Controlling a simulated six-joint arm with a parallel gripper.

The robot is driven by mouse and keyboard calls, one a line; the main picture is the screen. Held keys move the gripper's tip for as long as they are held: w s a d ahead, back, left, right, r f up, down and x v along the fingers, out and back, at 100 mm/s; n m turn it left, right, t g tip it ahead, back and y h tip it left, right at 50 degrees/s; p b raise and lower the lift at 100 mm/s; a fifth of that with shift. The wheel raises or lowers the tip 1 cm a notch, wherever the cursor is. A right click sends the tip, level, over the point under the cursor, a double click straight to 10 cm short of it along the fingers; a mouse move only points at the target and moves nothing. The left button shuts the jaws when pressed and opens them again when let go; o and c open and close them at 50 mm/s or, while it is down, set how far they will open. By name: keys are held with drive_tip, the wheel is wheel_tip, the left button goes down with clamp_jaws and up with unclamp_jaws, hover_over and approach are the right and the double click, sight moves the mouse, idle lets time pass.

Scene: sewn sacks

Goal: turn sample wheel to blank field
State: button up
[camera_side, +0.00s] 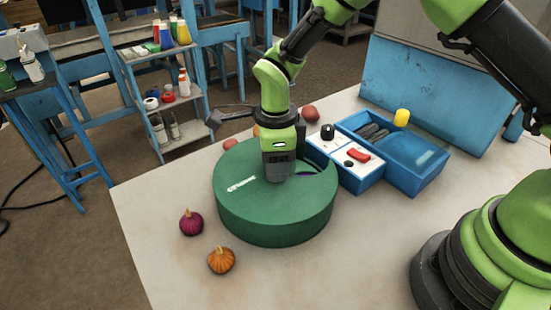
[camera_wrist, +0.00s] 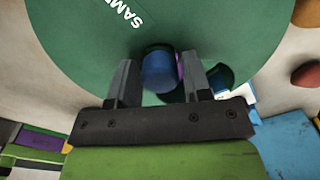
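The sample wheel (camera_side: 275,223) is a green round drum lying flat on the table, with white lettering on its top. Its top also fills much of the wrist view (camera_wrist: 85,45). My gripper (camera_side: 279,172) points down over the top of the drum. In the wrist view, a blue round piece (camera_wrist: 158,72) stands between my two dark fingers (camera_wrist: 159,60). The fingers are apart, with a narrow gap showing beside the piece. A dark opening (camera_wrist: 221,77) in the top, with some blue in it, is right of the fingers. A purple patch shows beside the right finger. The field's content is partly hidden.
A blue box with a white panel and red switch (camera_side: 357,155) stands close right of the drum. A blue tray (camera_side: 415,175) is beyond it. A purple onion-like ball (camera_side: 191,223) and an orange one (camera_side: 221,260) lie front left. Reddish balls lie behind.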

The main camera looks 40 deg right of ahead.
clamp_jaws()
drive_tip(key=shift+m, duration=4)
